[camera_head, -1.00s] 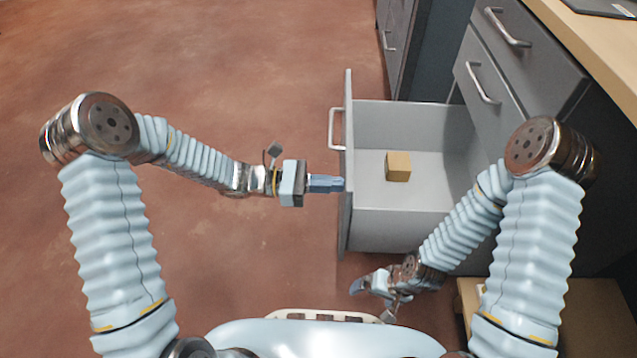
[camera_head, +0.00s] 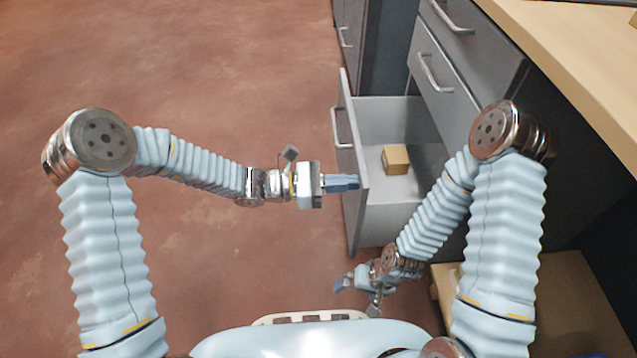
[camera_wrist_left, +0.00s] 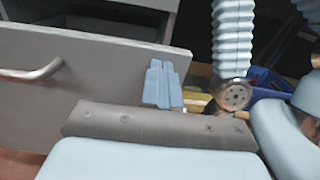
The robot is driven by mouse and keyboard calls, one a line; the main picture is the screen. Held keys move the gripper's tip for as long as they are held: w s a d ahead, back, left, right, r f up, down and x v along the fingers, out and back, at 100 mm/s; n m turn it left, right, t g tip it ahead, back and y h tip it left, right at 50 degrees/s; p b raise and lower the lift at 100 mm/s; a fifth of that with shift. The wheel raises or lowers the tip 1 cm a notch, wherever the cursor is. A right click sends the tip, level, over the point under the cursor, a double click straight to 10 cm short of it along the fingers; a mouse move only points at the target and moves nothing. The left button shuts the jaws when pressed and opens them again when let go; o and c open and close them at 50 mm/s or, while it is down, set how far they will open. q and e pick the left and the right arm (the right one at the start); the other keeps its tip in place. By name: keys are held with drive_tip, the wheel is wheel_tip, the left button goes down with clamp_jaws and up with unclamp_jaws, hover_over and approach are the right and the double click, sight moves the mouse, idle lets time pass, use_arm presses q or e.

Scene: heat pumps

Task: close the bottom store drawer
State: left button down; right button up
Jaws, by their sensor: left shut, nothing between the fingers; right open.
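The bottom store drawer (camera_head: 385,222) is grey and stands partly pulled out of the cabinet, with its front panel (camera_head: 352,165) facing left. A bar handle (camera_head: 337,128) is on the panel's outer face; it also shows in the left wrist view (camera_wrist_left: 32,73). A tan box (camera_head: 395,159) lies inside the drawer. My left gripper (camera_head: 358,182) is shut and empty, with its fingertips at the outer face of the panel, below the handle in the picture. In the left wrist view its blue fingers (camera_wrist_left: 162,84) overlap the panel's right part. My right gripper (camera_head: 358,290) is open and empty, low and nearer my body than the drawer.
Closed drawers with bar handles (camera_head: 436,73) are above the open one. A wooden worktop (camera_head: 560,65) runs along the right. A wooden board-like surface (camera_head: 545,300) is at the lower right, beside my right arm. The reddish floor (camera_head: 200,60) on the left is clear.

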use_arm(q)
drive_tip(key=d+b, duration=0.2)
drive_tip(key=d, duration=1.9)
drive_tip(key=shift+b, duration=0.35)
drive_tip(key=shift+s+r, duration=0.1)
drive_tip(key=shift+r, duration=0.15)
